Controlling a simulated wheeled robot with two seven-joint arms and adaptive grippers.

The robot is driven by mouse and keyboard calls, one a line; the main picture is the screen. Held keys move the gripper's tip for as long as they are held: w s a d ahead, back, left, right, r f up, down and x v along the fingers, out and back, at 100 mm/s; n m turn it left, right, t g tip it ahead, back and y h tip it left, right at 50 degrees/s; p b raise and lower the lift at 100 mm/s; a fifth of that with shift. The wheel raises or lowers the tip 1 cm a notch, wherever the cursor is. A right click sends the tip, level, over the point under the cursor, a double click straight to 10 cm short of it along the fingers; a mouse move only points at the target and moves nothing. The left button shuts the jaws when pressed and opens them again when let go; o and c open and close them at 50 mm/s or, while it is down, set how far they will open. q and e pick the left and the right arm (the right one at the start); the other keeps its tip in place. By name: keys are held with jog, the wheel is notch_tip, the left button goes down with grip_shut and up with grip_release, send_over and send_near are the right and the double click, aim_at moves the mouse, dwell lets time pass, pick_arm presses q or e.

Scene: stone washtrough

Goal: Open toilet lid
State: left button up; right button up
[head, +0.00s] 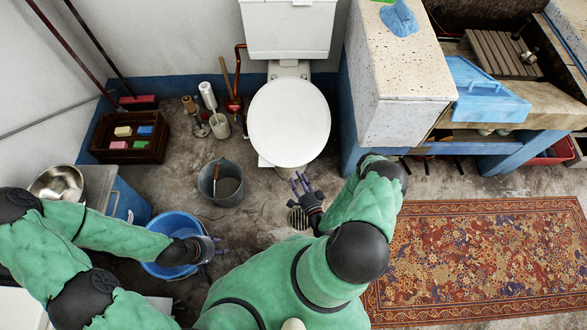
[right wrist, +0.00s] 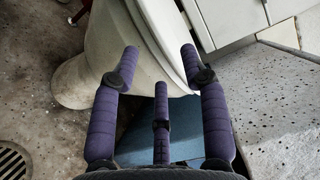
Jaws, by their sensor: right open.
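The toilet lid (head: 289,122) is a white oval, shut flat on the toilet bowl, in the upper middle of the head view. The white tank (head: 288,28) stands behind it. My right gripper (head: 301,183) is open and empty just in front of the lid's front edge. In the right wrist view its purple fingers (right wrist: 160,70) are spread before the pale toilet bowl (right wrist: 85,75) and the lid's rim (right wrist: 150,45); I cannot tell whether any finger touches. My left gripper (head: 212,247) is over the blue tub at the lower left; its finger opening is unclear.
A grey bucket (head: 220,183) stands left of the toilet's front, with a brush holder and a wooden crate (head: 132,137) beyond. The stone washtrough block (head: 398,75) is close on the right. A blue tub (head: 165,225) and a patterned rug (head: 480,258) lie nearer.

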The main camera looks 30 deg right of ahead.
jog(key=w, duration=0.2)
jog(key=w+b, duration=0.1)
jog(key=w, duration=0.1)
jog(key=w+d, duration=0.1)
jog(key=shift+w, duration=0.4)
grip_shut()
